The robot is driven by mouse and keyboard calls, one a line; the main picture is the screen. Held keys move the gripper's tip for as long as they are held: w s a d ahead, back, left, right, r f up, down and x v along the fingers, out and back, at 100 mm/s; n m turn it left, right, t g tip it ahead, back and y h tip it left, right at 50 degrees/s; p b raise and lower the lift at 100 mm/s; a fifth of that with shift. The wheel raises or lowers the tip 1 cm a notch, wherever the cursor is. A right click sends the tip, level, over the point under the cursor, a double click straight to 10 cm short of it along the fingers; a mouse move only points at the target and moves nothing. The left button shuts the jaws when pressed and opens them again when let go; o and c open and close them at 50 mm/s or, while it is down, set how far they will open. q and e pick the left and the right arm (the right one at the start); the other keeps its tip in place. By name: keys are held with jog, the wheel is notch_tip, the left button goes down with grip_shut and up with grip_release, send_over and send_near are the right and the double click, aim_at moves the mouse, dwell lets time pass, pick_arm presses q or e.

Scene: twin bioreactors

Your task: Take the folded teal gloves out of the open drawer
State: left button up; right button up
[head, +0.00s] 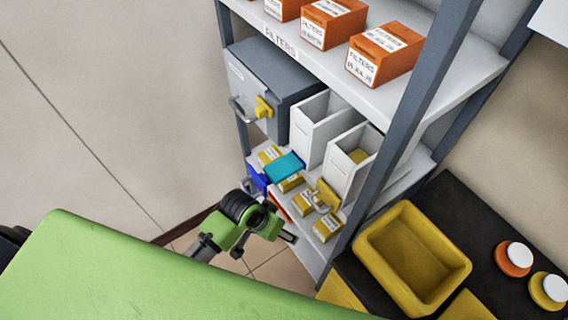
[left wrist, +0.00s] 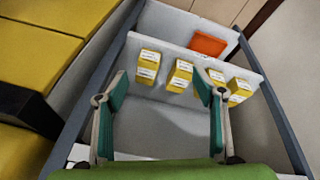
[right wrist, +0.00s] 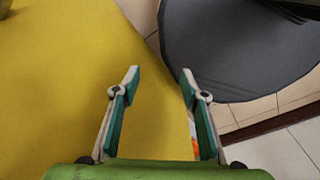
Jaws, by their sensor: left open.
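A teal folded bundle (head: 285,165), which looks like the gloves, lies among yellow boxes at the lower shelf level in the head view. I cannot make out an open drawer around it for certain. My left gripper (head: 288,237) is in front of the shelf, below the bundle in the picture and apart from it. In the left wrist view the left gripper (left wrist: 160,75) is open and empty, facing a white shelf; the gloves do not show there. My right gripper (right wrist: 160,75) is open and empty over a yellow surface (right wrist: 65,90), far from the gloves.
Several yellow boxes (head: 328,226) and white open bins (head: 352,157) stand near the gloves. A grey cabinet (head: 270,80) with a yellow latch is above. Orange filter boxes (head: 385,52) fill the top shelf. A yellow tray (head: 456,268) sits on the black bench at right.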

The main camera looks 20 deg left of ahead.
pick_arm(q)
jog(key=w+d+r+m+h, duration=0.1)
jog(key=d+r+m, duration=0.15)
jog(key=r, duration=0.55)
jog(key=w+d+r+m, duration=0.1)
jog(key=d+r, duration=0.2)
jog(key=r, duration=0.4)
jog(key=w+a+r+g+y+p, duration=0.1)
jog(key=w+a+r+g+y, duration=0.1)
jog(key=w+a+r, duration=0.4)
jog(key=w+a+r+g+y, duration=0.1)
jog(key=w+a+r+y, duration=0.15)
jog(key=r, duration=0.55)
jog(key=p, duration=0.2)
send_over(278, 169)
jog(key=shift+m+h, duration=0.35)
jog(key=shift+h, duration=0.1)
notch_tip(278, 169, down, 9)
jog(key=shift+s+a+r, duration=0.1)
jog(key=shift+s+r, duration=0.05)
notch_tip(278, 169, down, 5)
jog(key=shift+r+p, duration=0.1)
jog(key=shift+p, duration=0.85)
jog(key=shift+f, duration=0.3)
jog(key=c, duration=0.8)
